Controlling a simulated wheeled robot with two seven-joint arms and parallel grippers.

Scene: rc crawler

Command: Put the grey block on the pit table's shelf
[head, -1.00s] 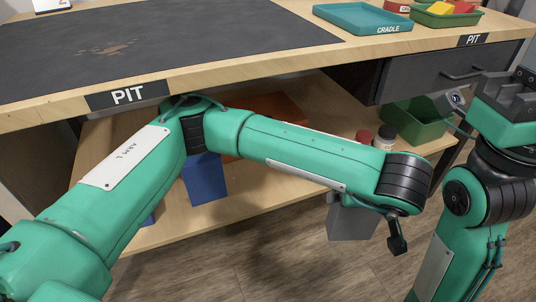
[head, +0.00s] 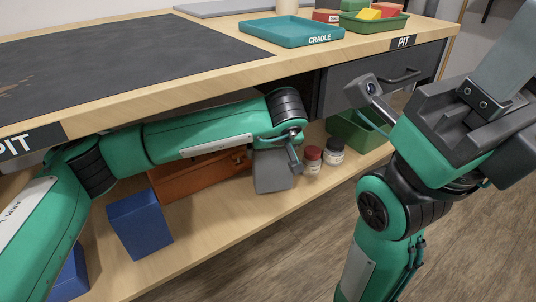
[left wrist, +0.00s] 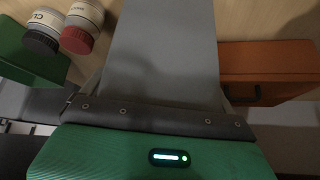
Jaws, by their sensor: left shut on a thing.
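The grey block (head: 272,174) hangs below my left wrist, inside the pit table's lower bay. My left gripper (head: 272,145) is shut on its top; the fingers are mostly hidden. In the left wrist view the grey block (left wrist: 165,50) fills the middle, running away from the gripper. The pit table's wooden shelf (head: 215,225) lies below and behind it; I cannot tell whether the block touches the shelf. My right gripper (head: 485,105) is raised at the right, outside the table, and its jaw opening is unclear.
An orange toolbox (head: 195,172) and blue bins (head: 140,222) stand left of the block. Red-lidded (head: 312,160) and dark-lidded (head: 334,152) jars and a green bin (head: 355,132) stand to its right. The tabletop (head: 220,70) overhangs my left arm. The shelf's front middle is clear.

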